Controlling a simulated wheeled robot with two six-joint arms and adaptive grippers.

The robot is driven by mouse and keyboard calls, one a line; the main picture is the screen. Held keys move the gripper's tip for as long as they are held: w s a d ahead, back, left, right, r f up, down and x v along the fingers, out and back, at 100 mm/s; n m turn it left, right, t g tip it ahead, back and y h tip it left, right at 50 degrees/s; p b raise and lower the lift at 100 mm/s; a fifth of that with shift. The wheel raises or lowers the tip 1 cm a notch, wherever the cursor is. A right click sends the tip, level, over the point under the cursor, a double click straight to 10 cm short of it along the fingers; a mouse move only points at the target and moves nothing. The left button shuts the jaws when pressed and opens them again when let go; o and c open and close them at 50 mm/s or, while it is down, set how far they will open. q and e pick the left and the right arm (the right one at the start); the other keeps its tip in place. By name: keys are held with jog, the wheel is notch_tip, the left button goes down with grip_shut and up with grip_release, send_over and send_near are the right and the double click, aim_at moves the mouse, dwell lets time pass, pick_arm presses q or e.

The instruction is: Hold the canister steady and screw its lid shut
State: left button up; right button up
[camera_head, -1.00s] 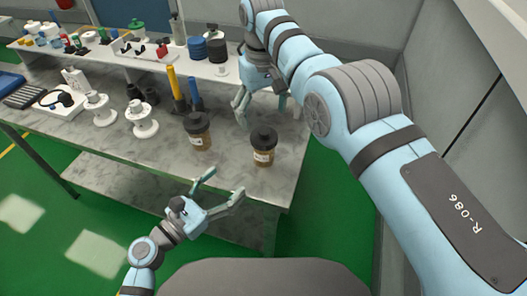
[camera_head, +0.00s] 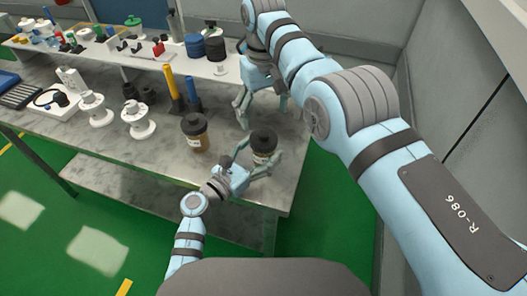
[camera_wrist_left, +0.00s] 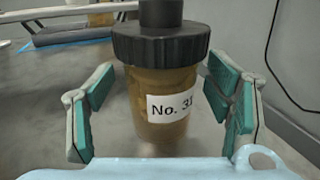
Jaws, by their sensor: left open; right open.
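A brown canister (camera_head: 263,158) with a black knobbed lid (camera_head: 263,138) stands upright near the right front of the grey table. In the left wrist view the canister (camera_wrist_left: 165,105) fills the middle, with a white label reading "No. 3" and a partly cut digit; its black lid (camera_wrist_left: 160,42) sits on top. My left gripper (camera_head: 258,162) is open, its fingers on either side of the canister with gaps visible in the wrist view.
A second brown canister with a black lid (camera_head: 196,133) stands to the left. White spools (camera_head: 138,119), a yellow-handled tool (camera_head: 173,85) and a blue-handled tool (camera_head: 192,92) are further left and back. The table's right edge is close.

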pick_arm(q)
jog(key=shift+s, duration=0.1)
jog(key=shift+c, duration=1.2)
pick_arm(e)
jog(key=shift+s+r, duration=0.1)
pick_arm(q)
grip_shut()
pick_arm(e)
jog(key=shift+r, duration=0.1)
jog(key=n, duration=1.3)
jog(key=shift+n, duration=0.3)
jog(key=shift+f, duration=0.2)
